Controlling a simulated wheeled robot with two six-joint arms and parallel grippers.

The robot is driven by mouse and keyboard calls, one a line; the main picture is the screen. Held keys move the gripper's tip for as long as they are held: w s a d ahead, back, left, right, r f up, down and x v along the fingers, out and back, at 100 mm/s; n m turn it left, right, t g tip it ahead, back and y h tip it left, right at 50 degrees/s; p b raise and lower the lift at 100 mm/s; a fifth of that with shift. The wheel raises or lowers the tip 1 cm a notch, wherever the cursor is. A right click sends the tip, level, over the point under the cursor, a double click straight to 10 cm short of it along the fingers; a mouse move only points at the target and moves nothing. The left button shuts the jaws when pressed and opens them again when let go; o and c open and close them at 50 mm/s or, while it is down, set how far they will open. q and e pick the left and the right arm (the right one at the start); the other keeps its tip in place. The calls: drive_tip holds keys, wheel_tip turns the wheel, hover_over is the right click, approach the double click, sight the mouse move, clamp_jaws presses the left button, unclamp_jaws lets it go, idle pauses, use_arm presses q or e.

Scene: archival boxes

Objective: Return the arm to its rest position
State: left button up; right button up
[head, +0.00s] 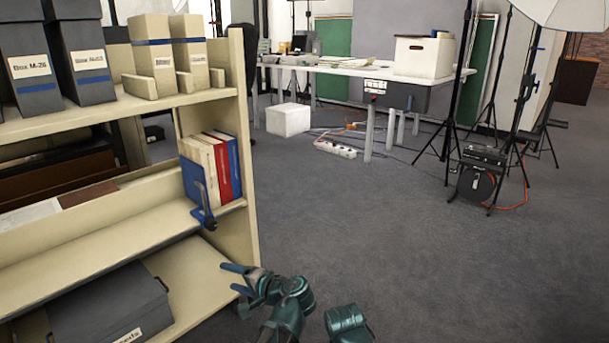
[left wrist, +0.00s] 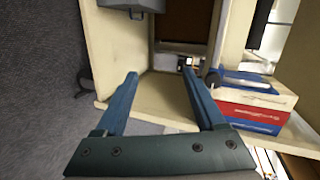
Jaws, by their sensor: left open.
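My left gripper (head: 228,277) is low in the head view, in front of the right end of the shelf unit (head: 247,200). Its two blue fingers stand apart with nothing between them. In the left wrist view the open fingers (left wrist: 160,74) point toward the shelf unit (left wrist: 160,100), with bare shelf surface behind them. More of my teal arm shows at the bottom of the head view. My right gripper does not show.
Books (head: 219,165) stand on the middle shelf beside a blue bookend (head: 203,195). A dark box (head: 105,305) lies on the low shelf; upright boxes (head: 84,60) stand on top. Open carpet (head: 400,240) lies to the right. Tripods and a white table (head: 350,70) stand farther back.

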use_arm(q)
drive_tip(key=s+f+n+g+h, duration=0.35)
drive_tip(key=s+f+h, duration=0.2)
drive_tip(key=f, duration=0.45)
drive_tip(key=s+d+f+n+g+h+p, duration=0.1)
drive_tip(key=s+d+f+n+g+h, duration=0.2)
drive_tip(key=s+d+h, duration=0.35)
drive_tip(key=s+d+r+m+p, duration=0.2)
drive_tip(key=d+r+p, duration=0.2)
drive_tip(key=r+p, duration=0.35)
drive_tip(key=s+d+r+m+g+y+p, duration=0.1)
drive_tip(key=d+r+m+p, duration=0.15)
drive_tip(key=r+p, duration=0.5)
drive_tip(key=s+d+r+m+p, duration=0.1)
drive_tip(key=s+d+r+p, duration=0.1)
drive_tip(key=d+r+p, duration=0.45)
wheel_tip(320, 180, up, 36)
drive_tip(key=a+p, duration=0.2)
drive_tip(key=p, duration=3.4)
drive_tip(key=shift+f, duration=0.2)
